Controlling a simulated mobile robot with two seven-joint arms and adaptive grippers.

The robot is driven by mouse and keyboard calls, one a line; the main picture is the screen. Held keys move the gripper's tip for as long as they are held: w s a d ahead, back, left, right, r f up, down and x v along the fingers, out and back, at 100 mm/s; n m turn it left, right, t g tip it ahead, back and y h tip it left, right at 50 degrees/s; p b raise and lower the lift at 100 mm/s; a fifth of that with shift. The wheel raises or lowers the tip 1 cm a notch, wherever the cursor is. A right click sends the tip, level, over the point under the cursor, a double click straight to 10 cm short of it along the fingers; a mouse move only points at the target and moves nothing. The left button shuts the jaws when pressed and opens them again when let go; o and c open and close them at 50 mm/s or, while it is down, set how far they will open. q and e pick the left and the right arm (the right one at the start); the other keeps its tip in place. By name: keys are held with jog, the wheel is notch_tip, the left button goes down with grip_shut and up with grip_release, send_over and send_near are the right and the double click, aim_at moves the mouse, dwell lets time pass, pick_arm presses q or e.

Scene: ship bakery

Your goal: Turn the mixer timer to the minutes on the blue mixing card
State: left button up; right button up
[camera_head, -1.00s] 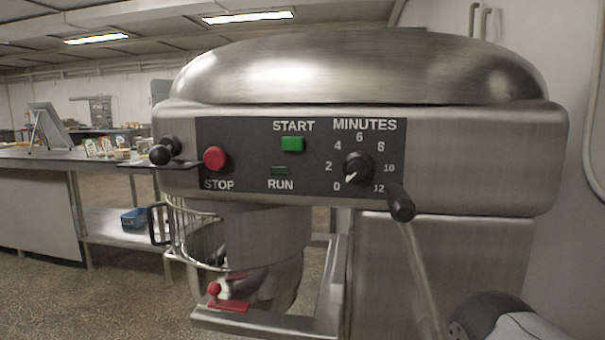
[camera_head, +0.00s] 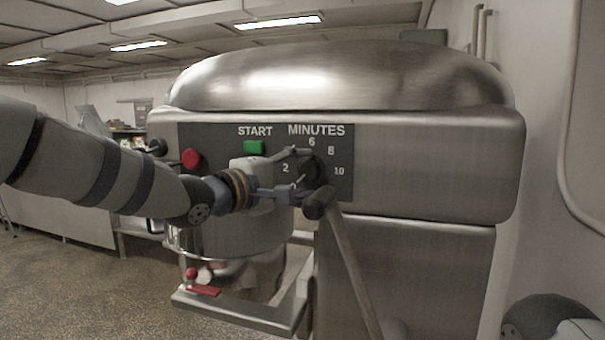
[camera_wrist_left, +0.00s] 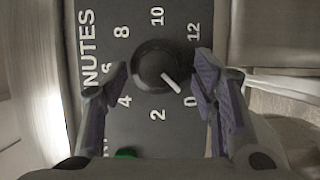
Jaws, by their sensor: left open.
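The mixer timer knob (camera_head: 312,170) is a round black dial on the dark control panel, under the word MINUTES. In the left wrist view the knob (camera_wrist_left: 155,66) shows whole, with its white pointer aimed at 0. My left gripper (camera_head: 292,173) reaches in from the left at the knob. In the left wrist view its two fingers (camera_wrist_left: 160,88) are open, one on each side of the knob, with gaps between. My right gripper is not in view. I cannot make out a blue mixing card.
A black-handled lever (camera_head: 318,204) sticks out just below the knob, close to my gripper. The green START button (camera_head: 254,147) and red STOP button (camera_head: 191,159) are on the same panel. The mixing bowl (camera_head: 262,275) is below.

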pick_arm(q)
jog(key=shift+w+d+r, duration=0.15)
jog(key=shift+w+d, duration=0.1)
jog(key=shift+d, duration=0.15)
jog(key=shift+a, duration=0.1)
jog(key=c, duration=0.9)
jog(key=shift+s+r, duration=0.1)
jog(key=shift+c, duration=0.7)
jog(key=shift+r, duration=0.1)
